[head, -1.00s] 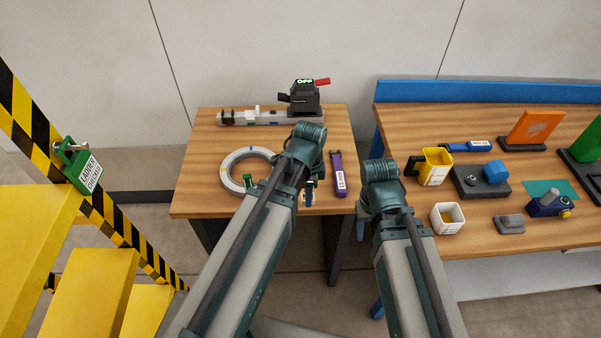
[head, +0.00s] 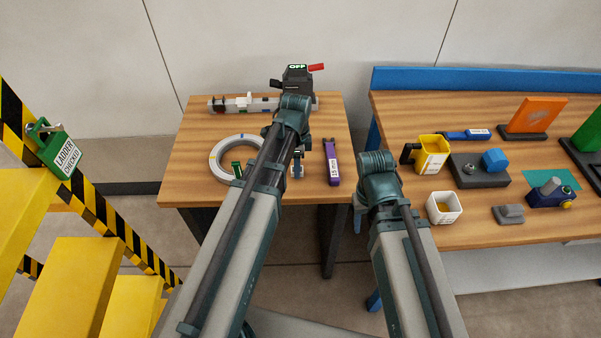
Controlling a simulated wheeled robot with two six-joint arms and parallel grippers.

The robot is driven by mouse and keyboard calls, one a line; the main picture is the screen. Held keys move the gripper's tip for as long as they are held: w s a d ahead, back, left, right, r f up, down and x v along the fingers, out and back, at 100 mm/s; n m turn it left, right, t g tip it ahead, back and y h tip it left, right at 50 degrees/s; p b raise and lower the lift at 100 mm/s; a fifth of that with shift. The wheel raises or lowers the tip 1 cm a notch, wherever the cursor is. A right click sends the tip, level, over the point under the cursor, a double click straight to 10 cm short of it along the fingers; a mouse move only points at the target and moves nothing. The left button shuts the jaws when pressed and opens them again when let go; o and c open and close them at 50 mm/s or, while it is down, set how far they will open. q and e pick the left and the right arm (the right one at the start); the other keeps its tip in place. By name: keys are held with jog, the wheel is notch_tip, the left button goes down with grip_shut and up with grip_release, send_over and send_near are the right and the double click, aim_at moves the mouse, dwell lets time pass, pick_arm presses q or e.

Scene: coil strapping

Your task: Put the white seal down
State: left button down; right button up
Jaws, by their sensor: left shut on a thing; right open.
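My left gripper (head: 297,165) hangs below its wrist over the front of the left table, mostly hidden behind my forearm. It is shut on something. The white seal cannot be made out clearly; the arm hides what is between the jaws. A light grey strap coil (head: 217,160) lies just left of the gripper, with a green piece at its front. A purple labelled tool (head: 332,165) lies to its right. My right gripper (head: 358,198) is open, mostly hidden behind its own arm, in front of the gap between the tables.
A black device with an OFF display and red lever (head: 297,77) stands at the back of the left table (head: 182,180), beside a pale rail (head: 230,104). The right bench (head: 400,110) holds a yellow mug (head: 432,153), a white cup (head: 444,208) and other items. Yellow steps (head: 75,275) stand left.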

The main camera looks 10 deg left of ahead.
pick_arm(q)
jog(key=shift+f, duration=0.5)
jog(key=shift+r, duration=0.1)
pick_arm(e)
jog(key=shift+d+f, duration=0.2)
jog(key=shift+f, duration=0.15)
pick_arm(q)
jog(key=c, duration=0.5)
grip_release()
jog(key=shift+c, duration=0.2)
pick_arm(e)
jog(key=shift+f, duration=0.2)
jog(key=shift+r, duration=0.1)
pick_arm(q)
notch_tip(320, 180, up, 12)
jog(key=p, duration=1.2)
jog(key=s+d+n+y, duration=0.1)
jog(key=s+d+n, duration=0.9)
jog(key=s, duration=0.4)
jog(key=shift+s+d+r+n, duration=0.2)
jog(key=shift+d+n, duration=0.15)
jog(key=shift+n, duration=0.15)
pick_arm(e)
notch_tip(320, 180, up, 12)
